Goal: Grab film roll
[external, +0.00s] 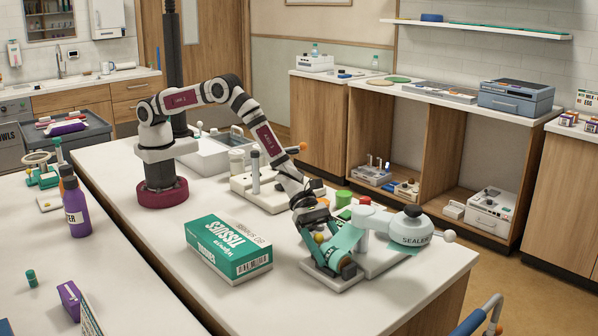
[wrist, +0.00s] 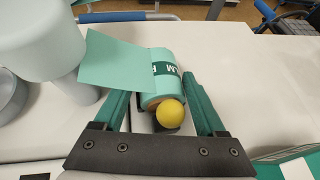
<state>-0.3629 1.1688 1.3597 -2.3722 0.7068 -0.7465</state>
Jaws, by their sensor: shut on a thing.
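The teal film roll (wrist: 166,70) shows in the wrist view, with a white-lettered dark band and a loose teal sheet spreading left. In the external view the film roll (external: 348,267) is at the front end of the pale sealer (external: 415,232), low over its base. My gripper (wrist: 157,97) has its teal fingers on either side of the roll and is shut on it; it also shows in the external view (external: 328,254), reaching down from above. A yellow ball (wrist: 170,112) sits between the fingers in front of the roll and hides part of its near end.
A green tissue box (external: 229,249) stands left of my gripper. Behind are a green cylinder (external: 343,198) and a white rack (external: 260,188). A purple bottle (external: 75,205) stands on the left counter. The front right counter edge is close to the sealer.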

